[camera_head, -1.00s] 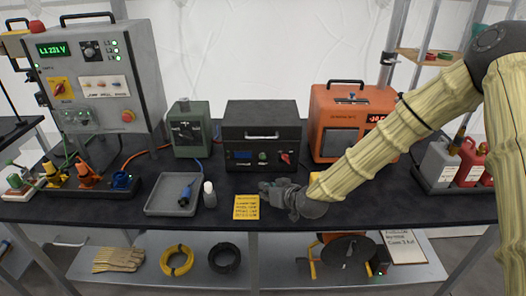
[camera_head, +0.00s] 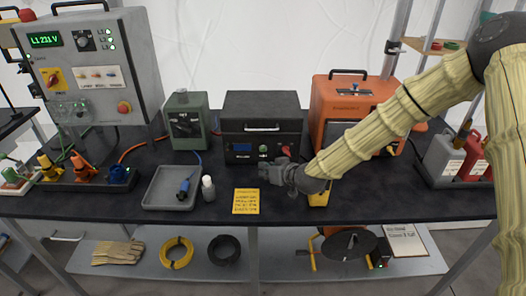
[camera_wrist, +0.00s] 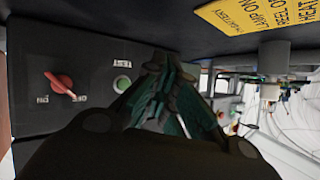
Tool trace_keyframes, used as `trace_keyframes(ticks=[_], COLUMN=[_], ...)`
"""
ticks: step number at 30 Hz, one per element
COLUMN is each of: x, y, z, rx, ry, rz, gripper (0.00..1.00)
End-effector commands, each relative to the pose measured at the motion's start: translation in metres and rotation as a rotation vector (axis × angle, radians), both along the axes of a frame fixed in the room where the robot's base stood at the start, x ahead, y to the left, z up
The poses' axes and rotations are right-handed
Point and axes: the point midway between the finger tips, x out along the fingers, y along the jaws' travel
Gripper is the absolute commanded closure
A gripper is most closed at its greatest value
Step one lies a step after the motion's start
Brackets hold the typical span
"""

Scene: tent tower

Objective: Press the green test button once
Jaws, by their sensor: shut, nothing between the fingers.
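The green test button (camera_head: 263,148) is on the front of a dark box (camera_head: 264,108) at the middle of the table. In the wrist view the button (camera_wrist: 122,84) shows as a round green cap beside the word TEST. My gripper (camera_head: 268,171) is just in front of the box, below the button and slightly to its right. In the wrist view my closed fingertips (camera_wrist: 162,62) are beside the button, with a gap visible between them in the picture. Nothing is held. I cannot tell the depth gap to the panel.
A red switch (camera_wrist: 62,84) sits beside the button on the same panel. A yellow note (camera_head: 246,201) lies in front of the box. A grey tray (camera_head: 172,188) and white bottle (camera_head: 208,188) stand left; an orange unit (camera_head: 338,120) stands right.

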Motion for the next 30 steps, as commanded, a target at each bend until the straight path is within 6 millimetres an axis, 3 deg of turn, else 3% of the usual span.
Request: trace_keyframes(ticks=[15, 30], x=[0.049, 0.054], y=[0.000, 0.000], z=[-0.001, -0.001], rx=[0.001, 0.000], ry=[0.000, 0.001], rz=[-0.002, 0.000], gripper=[1.00, 1.00])
